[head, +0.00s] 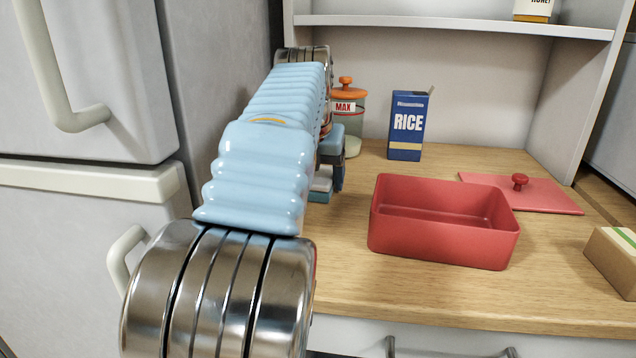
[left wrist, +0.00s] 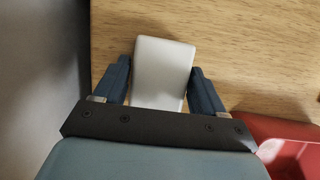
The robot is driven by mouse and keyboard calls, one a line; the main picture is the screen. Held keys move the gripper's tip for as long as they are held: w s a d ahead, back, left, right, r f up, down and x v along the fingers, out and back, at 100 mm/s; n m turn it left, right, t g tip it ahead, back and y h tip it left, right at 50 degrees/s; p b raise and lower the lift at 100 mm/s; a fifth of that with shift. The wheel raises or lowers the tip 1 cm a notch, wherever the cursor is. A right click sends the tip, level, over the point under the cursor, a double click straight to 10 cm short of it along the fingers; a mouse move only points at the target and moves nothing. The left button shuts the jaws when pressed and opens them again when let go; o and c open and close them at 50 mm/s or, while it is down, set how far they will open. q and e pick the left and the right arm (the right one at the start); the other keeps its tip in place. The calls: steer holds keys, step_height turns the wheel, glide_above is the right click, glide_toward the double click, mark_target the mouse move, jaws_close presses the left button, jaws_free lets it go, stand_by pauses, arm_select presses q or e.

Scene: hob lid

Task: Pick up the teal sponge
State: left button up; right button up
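A block with a pale top and a blue-teal lower side, which looks like the sponge (head: 320,185), lies on the wooden counter, partly hidden by my left arm in the head view. Its pale top (left wrist: 163,72) fills the space between the fingers in the left wrist view. My left gripper (head: 331,172) is over it, pointing down, with one dark blue finger on each side (left wrist: 161,82). The fingers are apart, and a narrow gap seems to show beside the block; firm contact is not visible. My right gripper is not in view.
An open red box (head: 440,240) stands right of the gripper, its red lid (head: 535,195) behind it. A rice box (head: 407,125) and an orange-lidded jar (head: 347,112) stand at the back. A brown carton (head: 612,262) is at far right. A fridge (head: 90,90) stands left.

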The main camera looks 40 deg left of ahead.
arm_select(q)
steer(key=c, duration=0.6)
steer(key=shift+r, duration=0.1)
steer(key=shift+r, duration=0.6)
steer(key=s+d+r, duration=0.1)
steer(key=s+r, duration=0.3)
steer(key=s+d+r, duration=0.1)
steer(key=s+r, duration=0.2)
steer(key=s, duration=0.2)
steer(key=s+d+r, duration=0.1)
steer(key=s+r, duration=0.3)
steer(key=shift+s+d+r, duration=0.15)
steer(key=shift+s+r, duration=0.15)
steer(key=shift+s, duration=0.05)
